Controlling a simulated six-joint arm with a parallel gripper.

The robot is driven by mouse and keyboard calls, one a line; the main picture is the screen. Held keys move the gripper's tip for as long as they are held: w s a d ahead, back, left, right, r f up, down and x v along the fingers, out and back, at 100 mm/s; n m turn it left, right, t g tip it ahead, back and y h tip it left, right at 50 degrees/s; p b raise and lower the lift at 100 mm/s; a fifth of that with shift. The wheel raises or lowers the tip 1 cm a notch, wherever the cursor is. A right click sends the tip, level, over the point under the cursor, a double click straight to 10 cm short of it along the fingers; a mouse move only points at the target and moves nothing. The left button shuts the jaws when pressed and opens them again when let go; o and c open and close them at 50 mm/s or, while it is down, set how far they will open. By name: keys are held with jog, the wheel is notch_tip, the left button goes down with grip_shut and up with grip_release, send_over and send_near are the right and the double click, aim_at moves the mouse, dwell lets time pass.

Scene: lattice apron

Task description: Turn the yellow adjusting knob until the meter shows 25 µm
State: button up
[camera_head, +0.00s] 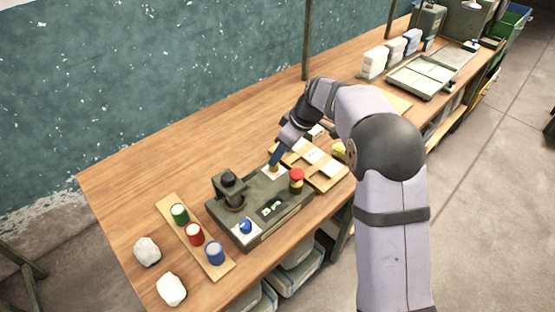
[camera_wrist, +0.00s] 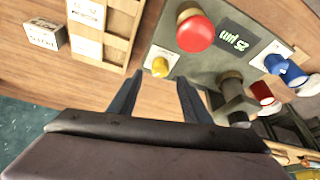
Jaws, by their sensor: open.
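The yellow adjusting knob (camera_head: 274,168) sits on a white plate at the back corner of the grey-green device (camera_head: 262,222). It also shows in the wrist view (camera_wrist: 160,66). My gripper (camera_head: 277,158) is open and points down at the knob. In the wrist view its two fingers (camera_wrist: 160,84) are apart, with the knob just beyond and between their tips; I cannot tell whether they touch it. The meter's dark display (camera_wrist: 236,43) shows upside down in the wrist view and seems to read 25 µm. In the head view the meter (camera_head: 272,208) is too small to read.
A wooden tray with cards (camera_head: 322,171) stands close right. Green, red and blue cans on a board (camera_head: 172,207) and white lumps (camera_head: 147,251) are left.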

jog(key=shift+v, duration=1.25)
jog(key=s+d+f+m+t+h+p, duration=0.1)
jog(key=s+d+m+h, duration=0.15)
jog(key=d, duration=0.45)
jog(key=s+d+f+m+t+h, duration=0.1)
jog(key=s+d+m, duration=0.1)
jog(key=d+m, duration=0.35)
jog(key=s+d+f+m+g+b, duration=0.1)
jog(key=s+f+m+g, duration=0.15)
jog(key=s, duration=1.05)
jog(key=s+d+f+m+g+b, duration=0.1)
jog(key=s+f+m+g, duration=0.15)
jog(key=s, duration=1.05)
notch_tip(320, 180, up, 16)
jog(key=n+p, duration=0.1)
jog(key=p, duration=1.5)
jog(key=shift+d+t+p, duration=0.2)
jog(key=shift+t+p, duration=0.15)
jog(key=shift+t, duration=0.05)
